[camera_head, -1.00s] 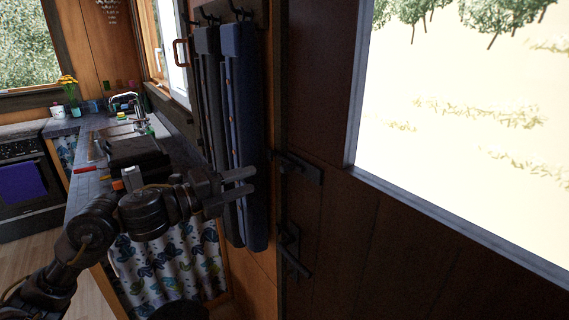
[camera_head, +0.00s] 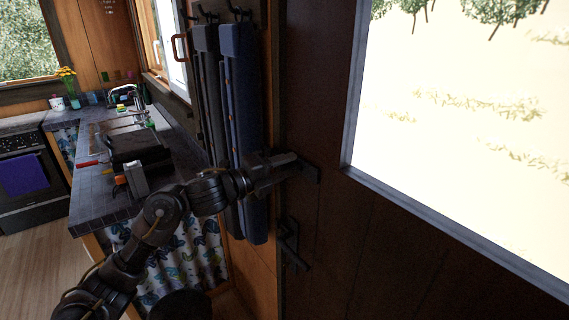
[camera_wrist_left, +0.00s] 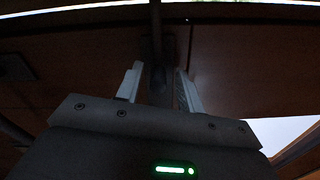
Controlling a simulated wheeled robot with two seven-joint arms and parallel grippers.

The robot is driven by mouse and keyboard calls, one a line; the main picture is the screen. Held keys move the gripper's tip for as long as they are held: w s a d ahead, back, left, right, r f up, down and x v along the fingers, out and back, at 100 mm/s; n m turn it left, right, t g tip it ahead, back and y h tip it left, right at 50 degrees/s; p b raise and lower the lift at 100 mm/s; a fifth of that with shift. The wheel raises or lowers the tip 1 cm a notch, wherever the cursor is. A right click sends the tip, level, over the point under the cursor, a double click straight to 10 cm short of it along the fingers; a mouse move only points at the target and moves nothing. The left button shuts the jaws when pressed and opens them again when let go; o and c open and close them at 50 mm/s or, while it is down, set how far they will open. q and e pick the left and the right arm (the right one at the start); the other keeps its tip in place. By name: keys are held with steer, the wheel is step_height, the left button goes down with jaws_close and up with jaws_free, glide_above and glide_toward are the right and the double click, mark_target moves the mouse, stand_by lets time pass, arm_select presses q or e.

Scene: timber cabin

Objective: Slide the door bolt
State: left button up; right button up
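The dark door bolt (camera_head: 312,173) is mounted on the brown door (camera_head: 330,230), below and left of the bright window. My left gripper (camera_head: 290,165) is at the bolt, its fingers pointing right toward the door and covering much of it. In the left wrist view the two pale fingers (camera_wrist_left: 159,72) stand apart, with a dark upright piece of the bolt (camera_wrist_left: 157,40) between them. I see gaps beside it, and cannot tell whether either finger touches it. My right gripper is not in view.
A second dark latch (camera_head: 292,246) is lower on the door edge. Long dark blue hanging items (camera_head: 240,110) are on the wall just left of the bolt, close behind my left arm. A counter (camera_head: 95,195) with a sink and a stove (camera_head: 25,175) stand farther left.

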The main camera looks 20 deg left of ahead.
mark_target(305, 169)
arm_select(q)
jaws_close()
steer(key=shift+s+d, duration=1.05)
steer(key=shift+d, duration=0.2)
steer(key=shift+c, duration=1.4)
jaws_free()
steer(key=shift+o, duration=1.4)
steer(key=shift+s+d, duration=0.1)
steer(key=shift+d, duration=0.05)
